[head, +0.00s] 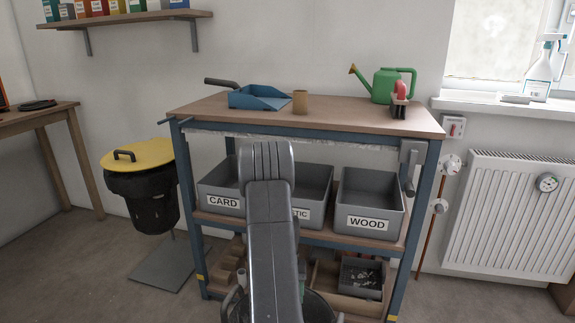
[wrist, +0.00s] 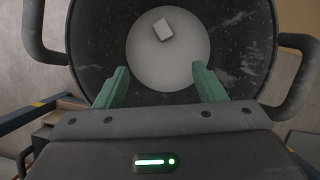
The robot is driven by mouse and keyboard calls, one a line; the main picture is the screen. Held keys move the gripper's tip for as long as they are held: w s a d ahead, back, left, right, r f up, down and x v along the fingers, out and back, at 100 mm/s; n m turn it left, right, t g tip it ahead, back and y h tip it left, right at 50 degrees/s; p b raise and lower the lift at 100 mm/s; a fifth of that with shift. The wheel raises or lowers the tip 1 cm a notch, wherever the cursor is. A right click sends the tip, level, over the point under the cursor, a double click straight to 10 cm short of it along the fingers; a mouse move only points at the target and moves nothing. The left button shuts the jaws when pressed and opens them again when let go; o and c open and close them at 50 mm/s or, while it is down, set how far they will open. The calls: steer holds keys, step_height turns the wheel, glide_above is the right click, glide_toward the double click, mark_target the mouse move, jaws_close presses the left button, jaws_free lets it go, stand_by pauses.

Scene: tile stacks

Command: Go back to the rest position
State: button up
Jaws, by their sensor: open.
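My gripper (wrist: 160,78) shows in the wrist view with its two green fingers spread apart and nothing between them. It is over the mouth of a dark round bucket (wrist: 92,50) with a handle on each side. A small pale block (wrist: 163,28) lies on the light grey round bottom inside. In the head view my grey arm reaches down in front of the workbench (head: 190,103), and my gripper is not clearly visible there. Part of a dark rim, probably the bucket (head: 322,305), shows beside the arm at the bottom.
Grey bins marked CARD (head: 215,187) and WOOD (head: 370,206) stand on the bench's shelf, with a partly hidden bin between. A blue dustpan (head: 258,97), a tan cup (head: 300,101) and a green watering can (head: 385,84) stand on top. A yellow-lidded bin (head: 140,155) is left.

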steer(key=shift+r+p, duration=2.3)
steer(key=shift+r, duration=0.35)
steer(key=shift+d, duration=0.15)
